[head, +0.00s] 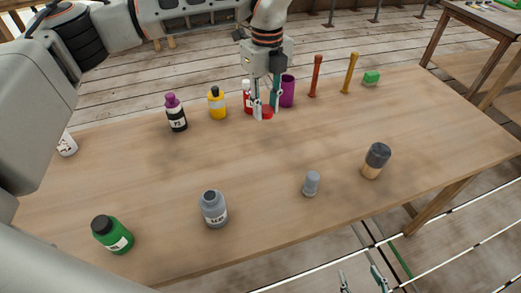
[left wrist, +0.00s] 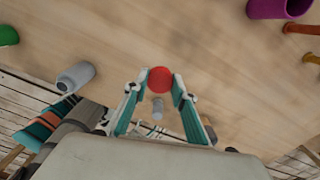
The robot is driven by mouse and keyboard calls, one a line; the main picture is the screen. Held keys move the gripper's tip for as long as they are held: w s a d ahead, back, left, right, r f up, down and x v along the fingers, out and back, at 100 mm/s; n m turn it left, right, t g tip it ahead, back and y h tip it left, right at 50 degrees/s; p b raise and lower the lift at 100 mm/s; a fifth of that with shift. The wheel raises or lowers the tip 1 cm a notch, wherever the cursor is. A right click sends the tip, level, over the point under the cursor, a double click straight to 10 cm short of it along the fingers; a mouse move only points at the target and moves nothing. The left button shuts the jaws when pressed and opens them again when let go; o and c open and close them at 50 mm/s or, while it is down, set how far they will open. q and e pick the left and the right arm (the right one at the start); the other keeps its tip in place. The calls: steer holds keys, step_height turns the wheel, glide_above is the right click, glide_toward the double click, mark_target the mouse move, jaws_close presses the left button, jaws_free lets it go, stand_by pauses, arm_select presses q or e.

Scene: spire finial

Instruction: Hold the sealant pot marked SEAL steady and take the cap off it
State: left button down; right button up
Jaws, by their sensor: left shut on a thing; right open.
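The grey sealant pot (head: 214,215) stands on the table's near side, its pale label facing me and reading roughly SEAL. Its top (head: 208,195) looks darker; I cannot tell cap from opening. It also shows in the left wrist view as a grey cylinder (left wrist: 75,77). My left gripper (head: 265,110) is low over the far part of the table, well away from the pot, shut on a small red round thing (left wrist: 160,80). My right gripper (head: 362,280) is open and empty at the bottom edge of the head view, off the table's near edge.
A green bottle (head: 112,235) stands left of the pot. A small grey cylinder (head: 311,183) and a dark-topped tan jar (head: 376,161) are to its right. The table's middle is clear.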

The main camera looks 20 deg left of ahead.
mark_target(265, 157)
arm_select(q)
step_height(265, 157, down, 17)
steer(key=shift+r, duration=0.15)
stand_by(0.4)
steer(key=shift+f, duration=0.2)
steer(key=c, duration=1.7)
jaws_free()
steer(key=shift+r, duration=0.1)
step_height(265, 157, up, 12)
steer(key=shift+r, duration=0.1)
